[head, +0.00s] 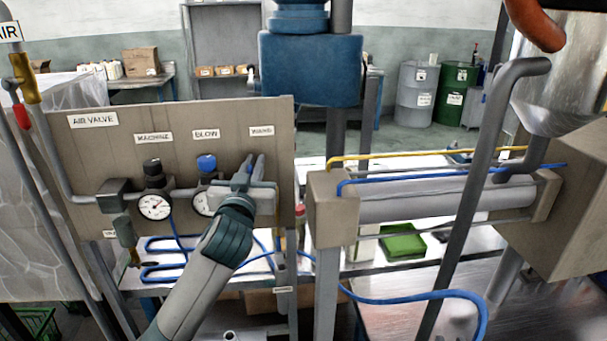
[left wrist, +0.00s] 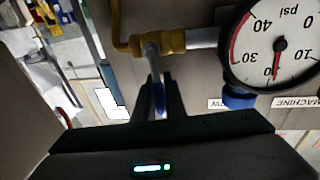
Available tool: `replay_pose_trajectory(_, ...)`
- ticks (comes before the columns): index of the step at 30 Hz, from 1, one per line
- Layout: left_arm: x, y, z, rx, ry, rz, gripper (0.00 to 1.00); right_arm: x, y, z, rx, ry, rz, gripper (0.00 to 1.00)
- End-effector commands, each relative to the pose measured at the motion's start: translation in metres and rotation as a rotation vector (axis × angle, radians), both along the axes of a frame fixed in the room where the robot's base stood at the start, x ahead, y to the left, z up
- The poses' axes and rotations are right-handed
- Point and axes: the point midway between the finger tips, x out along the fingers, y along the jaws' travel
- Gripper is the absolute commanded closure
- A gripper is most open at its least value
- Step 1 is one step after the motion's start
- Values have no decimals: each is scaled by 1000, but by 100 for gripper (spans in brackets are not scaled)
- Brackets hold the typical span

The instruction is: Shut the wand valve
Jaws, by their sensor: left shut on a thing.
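The panel on the left carries a label that seems to read WAND (head: 262,131). My left gripper (head: 250,172) is at the panel just below this label and covers the valve there in the head view. In the left wrist view the two dark fingers (left wrist: 160,98) are shut on a narrow blue handle (left wrist: 158,97), the wand valve's handle. It is in line with a grey stem below a brass fitting (left wrist: 171,42). The handle's full turn position is hard to tell. My right gripper is not in view.
Close by on the panel are the blue BLOW knob (head: 207,163), the black MACHINE knob (head: 152,167) and a pressure gauge (head: 154,207). A large gauge (left wrist: 280,45) shows in the left wrist view. A grey cylinder (head: 430,198) with hoses stands right of the panel.

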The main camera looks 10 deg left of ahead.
Motion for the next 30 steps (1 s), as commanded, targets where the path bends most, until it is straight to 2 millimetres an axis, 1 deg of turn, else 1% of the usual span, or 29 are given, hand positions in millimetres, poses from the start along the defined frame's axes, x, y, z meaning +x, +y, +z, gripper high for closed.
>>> replay_pose_trajectory(2, -1, 1, -1, -23, -7, 0, 100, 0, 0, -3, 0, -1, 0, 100)
replay_pose_trajectory(11, -1, 2, 1, -28, -9, 1, 100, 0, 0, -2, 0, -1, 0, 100)
replay_pose_trajectory(12, -1, 2, 1, -28, -8, 1, 80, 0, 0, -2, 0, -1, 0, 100)
replay_pose_trajectory(13, -1, 2, 1, -28, -8, 1, 73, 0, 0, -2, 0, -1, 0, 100)
replay_pose_trajectory(14, -1, 2, 1, -28, -8, 1, 71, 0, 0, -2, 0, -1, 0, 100)
replay_pose_trajectory(24, -2, 2, 0, -26, -8, 1, 71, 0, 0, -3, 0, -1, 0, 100)
replay_pose_trajectory(30, -14, 1, -2, -25, -9, 0, 71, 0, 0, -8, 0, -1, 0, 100)
